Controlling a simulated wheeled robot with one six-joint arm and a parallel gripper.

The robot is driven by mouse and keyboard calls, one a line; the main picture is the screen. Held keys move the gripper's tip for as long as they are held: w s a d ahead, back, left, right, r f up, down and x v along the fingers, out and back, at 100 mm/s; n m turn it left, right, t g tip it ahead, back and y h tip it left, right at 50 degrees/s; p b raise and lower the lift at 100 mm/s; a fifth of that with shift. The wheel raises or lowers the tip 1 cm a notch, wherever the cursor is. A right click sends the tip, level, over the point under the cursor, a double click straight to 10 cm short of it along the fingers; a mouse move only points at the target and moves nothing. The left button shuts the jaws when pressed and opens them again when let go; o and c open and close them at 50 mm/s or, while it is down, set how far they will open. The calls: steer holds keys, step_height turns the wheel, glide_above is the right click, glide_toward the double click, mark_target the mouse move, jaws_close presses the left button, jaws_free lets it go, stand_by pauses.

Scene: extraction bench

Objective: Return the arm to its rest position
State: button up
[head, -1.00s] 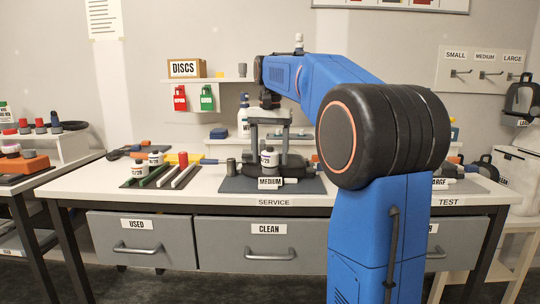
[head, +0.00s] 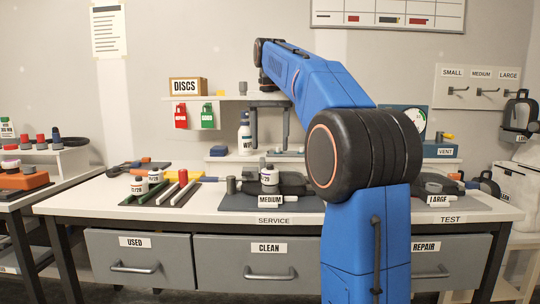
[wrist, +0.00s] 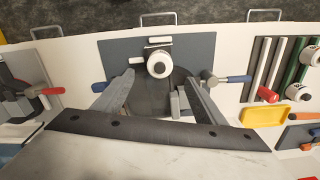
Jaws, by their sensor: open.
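My gripper (head: 270,146) hangs from my raised blue arm above the back of the service bench, with its two grey fingers pointing down. In the wrist view my gripper (wrist: 160,77) is open, with the fingers wide apart and nothing held between them. The bottle also shows from above in the wrist view (wrist: 158,64), apart from the fingers. My arm hides part of the bench's right half.
A shelf with the DISCS box (head: 186,87) is behind my gripper, and a white spray bottle (head: 245,138) stands at the back. Racks with bars and small bottles (head: 155,190) lie left. A gauge unit (head: 405,119) is at right. Drawers below are shut.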

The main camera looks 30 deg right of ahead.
steer(key=shift+r, duration=0.85)
steer(key=shift+s+a, duration=0.1)
steer(key=shift+s+a+f, duration=0.2)
steer(key=shift+s, duration=0.05)
steer(key=s+a+f+n+t, duration=0.1)
steer(key=s+a+f+n, duration=0.1)
steer(key=s+a+f, duration=0.4)
steer(key=s+a+f+n+t, duration=0.2)
steer(key=s+a+f+n, duration=0.15)
steer(key=s+f, duration=0.45)
steer(key=s+a+f+n+t, duration=0.1)
steer(key=s+a+f+n, duration=0.1)
steer(key=s+f, duration=0.5)
steer(key=s+a+f+n, duration=0.1)
steer(key=s+a+f, duration=0.2)
steer(key=s+f, duration=0.5)
step_height(320, 180, down, 8)
steer(key=shift+s+a+r+n+t, duration=0.1)
steer(key=shift+s+a+n+t, duration=0.2)
steer(key=shift+a+n+t, duration=0.1)
steer(key=shift+r, duration=0.15)
steer(key=shift+c, duration=0.4)
